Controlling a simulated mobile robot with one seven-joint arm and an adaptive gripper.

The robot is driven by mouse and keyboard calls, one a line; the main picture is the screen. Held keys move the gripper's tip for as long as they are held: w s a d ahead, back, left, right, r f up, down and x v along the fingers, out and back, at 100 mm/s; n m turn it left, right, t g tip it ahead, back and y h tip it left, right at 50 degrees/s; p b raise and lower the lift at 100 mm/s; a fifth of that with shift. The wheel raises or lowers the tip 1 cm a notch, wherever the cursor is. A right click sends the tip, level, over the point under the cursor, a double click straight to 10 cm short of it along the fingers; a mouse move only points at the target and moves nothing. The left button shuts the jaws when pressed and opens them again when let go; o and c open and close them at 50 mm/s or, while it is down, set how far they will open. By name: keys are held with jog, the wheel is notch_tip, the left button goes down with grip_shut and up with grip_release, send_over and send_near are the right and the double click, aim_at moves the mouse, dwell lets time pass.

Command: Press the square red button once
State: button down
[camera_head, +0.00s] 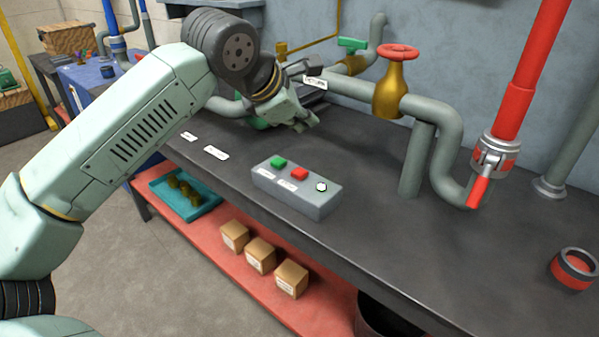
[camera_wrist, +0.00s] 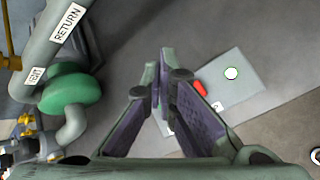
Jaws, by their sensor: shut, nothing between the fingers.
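The square red button (camera_head: 299,173) sits in the middle of the top of a grey control box (camera_head: 318,207) on the dark workbench. A green button (camera_head: 278,162) is to its left and a round white button (camera_head: 321,187) to its right. In the wrist view the red button (camera_wrist: 200,88) shows just right of my fingers, partly covered by the right one. My gripper (camera_head: 312,123) is shut and empty, behind and above the box, apart from the button. Its fingertips (camera_wrist: 160,62) meet in the wrist view. The green button is hidden there.
Grey pipes (camera_head: 350,88) with a brass valve with a red handwheel (camera_head: 398,52) stand behind the box. A red pipe (camera_head: 525,70) with a lever is at the right. Labels (camera_head: 216,153) lie on the bench.

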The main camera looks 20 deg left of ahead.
jog(key=b, duration=0.4)
send_over(302, 173)
notch_tip(302, 173, down, 7)
jog(key=shift+f, duration=0.15)
jog(key=shift+f+b, duration=0.3)
jog(key=shift+b, duration=0.1)
jog(key=shift+f, duration=0.15)
dwell(0.7)
jog(key=shift+f+b, duration=0.3)
jog(key=shift+b, duration=0.35)
jog(key=shift+f+b, duration=0.45)
jog(key=shift+b, duration=0.1)
dwell(0.4)
jog(key=shift+r, duration=0.1)
jog(key=shift+r+p, duration=0.45)
jog(key=shift+r, duration=0.35)
jog(key=shift+r+p, duration=1.4)
jog(key=shift+r, duration=1.15)
